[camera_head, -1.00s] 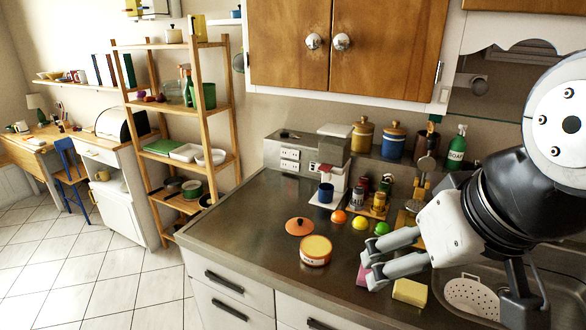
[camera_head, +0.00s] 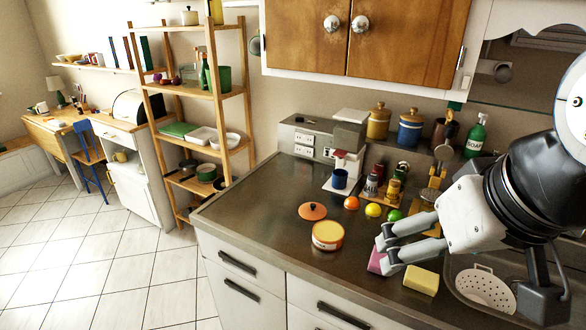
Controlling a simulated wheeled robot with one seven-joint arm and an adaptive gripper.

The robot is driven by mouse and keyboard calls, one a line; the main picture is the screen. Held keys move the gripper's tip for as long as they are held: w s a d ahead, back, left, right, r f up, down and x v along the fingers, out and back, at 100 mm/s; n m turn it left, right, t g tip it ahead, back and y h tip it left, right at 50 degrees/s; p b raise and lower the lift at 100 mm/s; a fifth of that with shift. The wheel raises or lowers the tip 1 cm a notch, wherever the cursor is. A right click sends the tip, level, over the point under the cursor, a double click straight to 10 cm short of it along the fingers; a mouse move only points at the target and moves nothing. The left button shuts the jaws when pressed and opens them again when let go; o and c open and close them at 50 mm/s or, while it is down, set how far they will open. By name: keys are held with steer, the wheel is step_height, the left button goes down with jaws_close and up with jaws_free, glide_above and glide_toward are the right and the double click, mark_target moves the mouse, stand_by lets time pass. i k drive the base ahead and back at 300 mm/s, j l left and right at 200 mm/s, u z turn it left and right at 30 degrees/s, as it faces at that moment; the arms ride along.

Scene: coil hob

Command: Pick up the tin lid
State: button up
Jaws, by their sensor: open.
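An orange lid (camera_head: 312,211) with a dark knob lies flat on the metal counter, behind and left of a round tin. The tin (camera_head: 327,236) is orange-red with a yellow top and pale rim; whether that top is a lid or its contents, I cannot tell. My gripper (camera_head: 382,254) is open, to the right of the tin and above the counter, its fingers pointing left. A pink block (camera_head: 376,261) shows at the fingertips, partly hidden by them; I cannot tell whether they touch it. Nothing is seen held.
A yellow sponge-like block (camera_head: 421,280) lies right of the fingers. An orange ball (camera_head: 351,203), a yellow ball (camera_head: 373,210) and a green ball (camera_head: 394,215) line up behind. A coffee machine with a blue mug (camera_head: 340,179) stands farther back. The counter's left part is clear.

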mark_target(310, 211)
steer(key=i+j+z, duration=0.2)
steer(key=j, duration=0.2)
steer(key=i+j+z, duration=0.2)
steer(key=j, duration=0.2)
steer(key=i+j+z, duration=0.15)
steer(key=j, duration=0.25)
steer(key=i+j+z, duration=0.2)
steer(key=j, duration=0.25)
steer(key=j+z, duration=0.2)
steer(key=j, duration=0.25)
steer(key=j+z, duration=0.2)
steer(key=j, duration=0.3)
steer(key=i, duration=0.05)
